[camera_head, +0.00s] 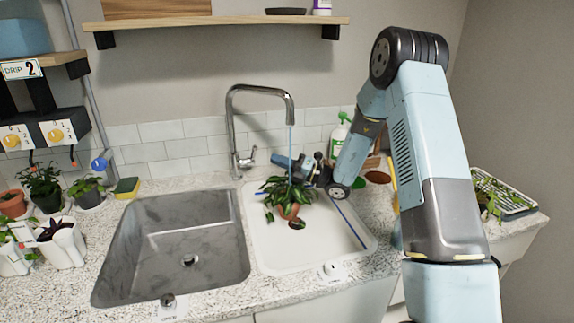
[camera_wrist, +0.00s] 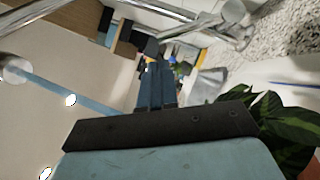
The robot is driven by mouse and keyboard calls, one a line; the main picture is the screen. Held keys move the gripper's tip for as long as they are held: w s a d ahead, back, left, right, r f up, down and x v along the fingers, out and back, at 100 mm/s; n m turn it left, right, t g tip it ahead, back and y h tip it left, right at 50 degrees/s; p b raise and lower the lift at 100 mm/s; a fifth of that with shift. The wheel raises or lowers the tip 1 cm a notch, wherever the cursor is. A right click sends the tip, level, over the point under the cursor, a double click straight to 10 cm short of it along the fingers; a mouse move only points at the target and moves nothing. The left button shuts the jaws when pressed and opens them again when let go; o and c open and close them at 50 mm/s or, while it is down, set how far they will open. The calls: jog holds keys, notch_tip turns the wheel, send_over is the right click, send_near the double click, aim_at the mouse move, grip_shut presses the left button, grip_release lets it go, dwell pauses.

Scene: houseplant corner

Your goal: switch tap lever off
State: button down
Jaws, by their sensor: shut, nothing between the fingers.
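The chrome tap (camera_head: 232,125) stands behind the two sinks, and a thin blue-white stream of water (camera_head: 291,138) runs from its spout. Its small lever (camera_head: 249,158) sticks out at the right of the tap's base. My gripper (camera_head: 277,160) is right of the lever, pointing left, with a gap between them in the head view. In the wrist view my gripper (camera_wrist: 154,68) has its dark blue fingers together and empty. The tap's chrome body (camera_wrist: 228,30) shows beyond them at upper right, and the water stream (camera_wrist: 68,99) crosses at left.
A potted plant (camera_head: 289,198) stands in the white right sink (camera_head: 278,258), just below my gripper and under the stream. The steel left sink (camera_head: 175,225) is empty. A green-and-white bottle (camera_head: 339,133) stands behind my arm. Small potted plants (camera_head: 45,185) line the left counter.

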aim_at(255, 150)
jog(key=shift+x, duration=2.5)
jog(key=shift+w+d, duration=0.15)
jog(key=shift+r, duration=0.1)
